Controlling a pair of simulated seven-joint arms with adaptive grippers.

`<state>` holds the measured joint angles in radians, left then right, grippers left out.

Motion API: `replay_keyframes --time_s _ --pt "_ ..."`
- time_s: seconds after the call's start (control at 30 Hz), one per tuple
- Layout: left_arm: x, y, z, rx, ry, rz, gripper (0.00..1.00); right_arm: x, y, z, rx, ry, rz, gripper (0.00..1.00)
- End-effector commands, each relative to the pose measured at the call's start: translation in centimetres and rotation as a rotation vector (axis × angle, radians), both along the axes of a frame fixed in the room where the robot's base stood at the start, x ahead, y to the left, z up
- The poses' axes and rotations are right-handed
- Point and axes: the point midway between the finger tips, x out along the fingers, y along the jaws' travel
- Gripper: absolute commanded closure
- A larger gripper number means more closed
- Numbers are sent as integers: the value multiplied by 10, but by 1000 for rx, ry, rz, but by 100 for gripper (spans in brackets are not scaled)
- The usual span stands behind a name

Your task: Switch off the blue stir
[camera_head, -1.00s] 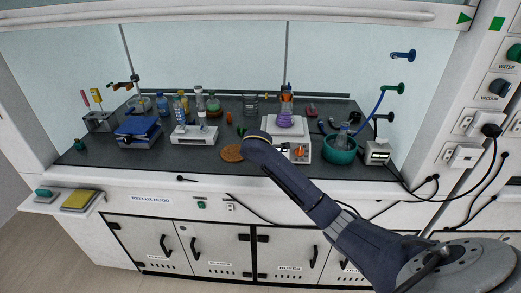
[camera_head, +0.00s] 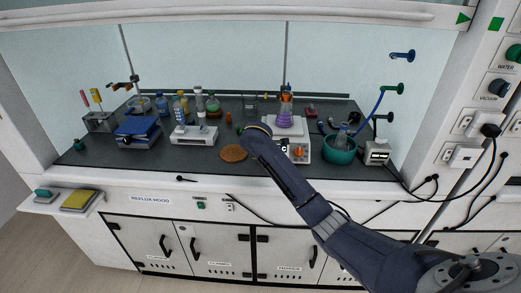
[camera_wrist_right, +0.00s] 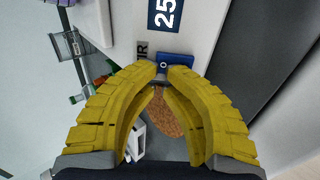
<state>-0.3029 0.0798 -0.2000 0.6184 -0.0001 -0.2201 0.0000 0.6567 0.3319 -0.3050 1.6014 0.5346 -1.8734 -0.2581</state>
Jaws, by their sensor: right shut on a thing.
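The white hotplate stirrer (camera_head: 303,152) stands near the front of the fumehood bench, with an orange knob on its front. A flask of purple liquid (camera_head: 284,117) stands on top of it. In the right wrist view the stirrer's front panel (camera_wrist_right: 200,30) shows a dark display, part of a label and a blue stir knob (camera_wrist_right: 175,58). My right gripper's yellow fingers (camera_wrist_right: 162,74) are closed together at the blue knob, with their tips on it. In the head view my right arm hides the gripper and that knob. My left gripper is not in view.
A teal bowl (camera_head: 339,150) holding a flask stands right of the stirrer. A brown cork ring (camera_head: 233,153) lies to its left. A white device (camera_head: 194,134), a blue lab jack (camera_head: 138,131) and several bottles stand farther left. Cables hang at the right.

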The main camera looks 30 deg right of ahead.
Motion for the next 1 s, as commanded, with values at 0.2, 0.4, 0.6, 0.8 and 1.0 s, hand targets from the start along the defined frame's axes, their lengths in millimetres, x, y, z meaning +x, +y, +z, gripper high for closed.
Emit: replay_keyframes --time_s 0.2,0.4,0.6,0.8,1.0 --pt "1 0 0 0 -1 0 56 2 -3 -2 -1 2 -4 100" --pt "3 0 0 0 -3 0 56 3 -4 -4 -1 2 -4 100" --pt "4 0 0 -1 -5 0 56 0 -3 -6 -1 3 -3 100" --pt "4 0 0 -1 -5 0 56 -6 1 -12 0 8 -3 100" --pt "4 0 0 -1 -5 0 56 -11 4 -16 0 11 -2 100"
